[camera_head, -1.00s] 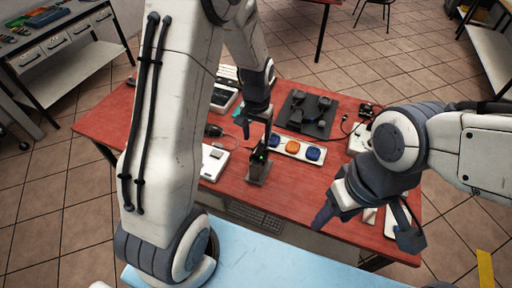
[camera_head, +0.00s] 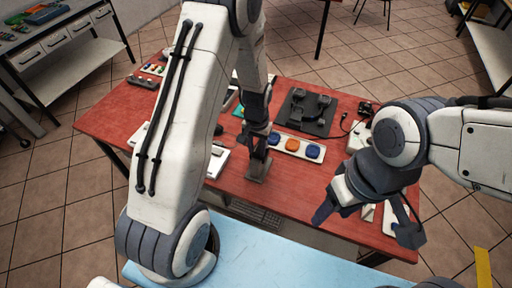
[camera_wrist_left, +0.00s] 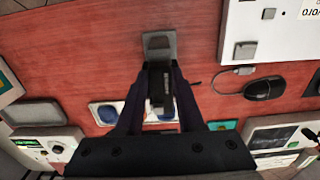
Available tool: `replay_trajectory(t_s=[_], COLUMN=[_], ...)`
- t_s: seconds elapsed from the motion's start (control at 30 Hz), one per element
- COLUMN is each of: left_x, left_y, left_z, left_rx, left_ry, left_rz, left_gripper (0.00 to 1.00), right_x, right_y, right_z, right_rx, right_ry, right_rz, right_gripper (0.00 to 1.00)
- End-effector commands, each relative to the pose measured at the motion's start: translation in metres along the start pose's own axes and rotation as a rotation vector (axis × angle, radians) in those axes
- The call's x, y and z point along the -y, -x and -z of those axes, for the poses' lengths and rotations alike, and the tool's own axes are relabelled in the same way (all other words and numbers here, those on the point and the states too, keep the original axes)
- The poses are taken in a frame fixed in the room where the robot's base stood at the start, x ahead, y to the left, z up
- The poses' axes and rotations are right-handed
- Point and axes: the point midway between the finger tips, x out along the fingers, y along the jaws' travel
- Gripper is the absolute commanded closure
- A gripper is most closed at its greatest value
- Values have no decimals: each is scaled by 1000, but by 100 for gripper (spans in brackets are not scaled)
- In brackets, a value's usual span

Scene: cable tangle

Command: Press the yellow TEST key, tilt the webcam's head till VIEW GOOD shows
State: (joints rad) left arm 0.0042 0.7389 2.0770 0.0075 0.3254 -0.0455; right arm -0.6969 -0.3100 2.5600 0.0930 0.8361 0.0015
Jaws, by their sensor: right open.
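The small dark webcam (camera_wrist_left: 160,90) stands on a grey metal base (camera_wrist_left: 158,42) on the red table; the base also shows in the head view (camera_head: 259,168). My left gripper (camera_head: 257,150) is down over the webcam. In the left wrist view its fingers (camera_wrist_left: 160,85) lie on either side of the webcam's head; I cannot tell whether they touch it. The gripper hides much of the head in the head view. My right gripper (camera_head: 368,222) is open and empty over the table's right front. I cannot make out a yellow TEST key or a VIEW GOOD sign.
A strip with blue and orange buttons (camera_head: 292,146) lies behind the webcam, with a dark plate (camera_head: 306,112) beyond. In the left wrist view a black mouse (camera_wrist_left: 263,89) and a white box with a grey key (camera_wrist_left: 245,50) lie right.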

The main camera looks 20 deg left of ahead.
Motion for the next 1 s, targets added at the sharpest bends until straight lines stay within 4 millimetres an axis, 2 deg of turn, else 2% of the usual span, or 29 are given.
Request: replay_trajectory(t_s=[0.6, 0.97, 1.0], left_x=[-6, -6, -6], left_y=[0, 0, 0], left_z=[-2, -1, -1], left_rx=[8, 4, 4], left_ry=[-2, 0, 0], left_rz=[134, 140, 140], left_gripper=[100, 100, 48], right_x=[0, 0, 0], right_y=[1, 1, 1], right_z=[0, 0, 0], right_rx=[0, 0, 0], right_ry=[0, 0, 0], right_rz=[0, 0, 0], right_gripper=[41, 41, 41])
